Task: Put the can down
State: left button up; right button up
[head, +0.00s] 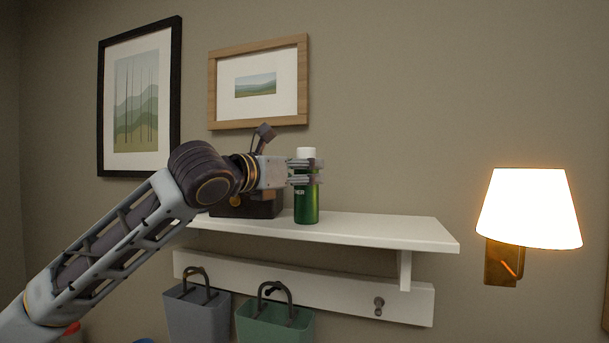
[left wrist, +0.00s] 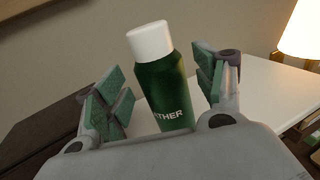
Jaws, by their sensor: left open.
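The can (head: 306,203) is green with a white cap and stands upright on the white wall shelf (head: 390,230). My left gripper (head: 306,172) comes in from the left with its fingers on either side of the can's upper part. In the left wrist view, the can (left wrist: 163,90) stands between the two spread fingers (left wrist: 165,85), with a gap visible on each side. The left gripper is open. My right gripper is in neither view.
A dark box (head: 250,206) sits on the shelf left of the can, behind my gripper. The shelf is bare to the right. Below hang a grey bin (head: 197,315) and a green bin (head: 275,325). A lit wall lamp (head: 530,210) is at right; two framed pictures hang above.

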pick_arm(q)
jog(key=b+v, duration=0.2)
jog(key=v, duration=0.7)
jog(key=shift+s, duration=0.15)
jog(key=shift+a, duration=0.1)
dwell(0.4)
